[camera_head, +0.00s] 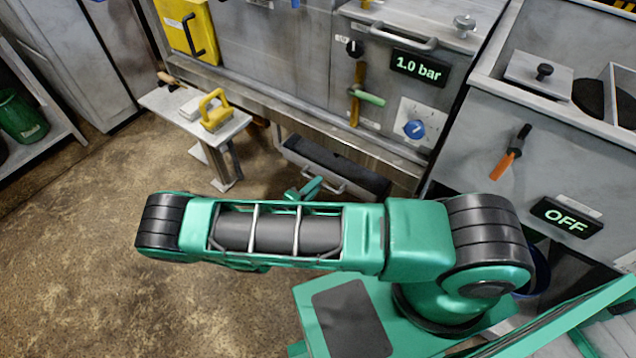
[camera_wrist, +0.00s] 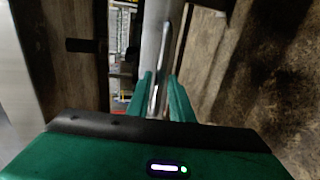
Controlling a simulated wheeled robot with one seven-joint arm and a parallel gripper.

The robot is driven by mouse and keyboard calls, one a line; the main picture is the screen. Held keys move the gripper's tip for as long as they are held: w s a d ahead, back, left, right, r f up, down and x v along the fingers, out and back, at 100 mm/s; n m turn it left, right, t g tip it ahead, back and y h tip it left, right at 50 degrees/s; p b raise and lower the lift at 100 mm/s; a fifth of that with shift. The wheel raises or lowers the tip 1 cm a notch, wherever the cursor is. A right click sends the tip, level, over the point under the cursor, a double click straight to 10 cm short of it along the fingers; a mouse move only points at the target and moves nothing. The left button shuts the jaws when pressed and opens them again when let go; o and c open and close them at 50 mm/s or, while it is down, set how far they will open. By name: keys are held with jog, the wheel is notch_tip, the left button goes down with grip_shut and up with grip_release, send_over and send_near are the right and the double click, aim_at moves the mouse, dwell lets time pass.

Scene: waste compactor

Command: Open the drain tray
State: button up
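The drain tray (camera_head: 372,184) is a dark, shallow tray low under the compactor front. Its dark inside shows from above, so it stands at least partly out. A pale metal bar handle (camera_head: 338,184) runs along its front. My gripper (camera_head: 306,189) is at the left part of this handle, partly hidden by my arm. In the wrist view, the two green fingers of my gripper (camera_wrist: 161,92) stand apart, with the thin metal handle bar (camera_wrist: 166,50) running between them. Gaps show beside the bar; firm contact is not visible.
A small metal bench (camera_head: 228,130) with a yellow-handled tool (camera_head: 214,110) stands left of the tray. The compactor panel above has a "1.0 bar" display (camera_head: 419,67) and a green-handled lever (camera_head: 367,97). Open floor (camera_head: 90,240) lies to the left.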

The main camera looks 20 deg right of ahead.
jog(key=shift+x, duration=1.2)
jog(key=shift+c, duration=0.7)
grip_shut()
jog(key=shift+s, duration=0.1)
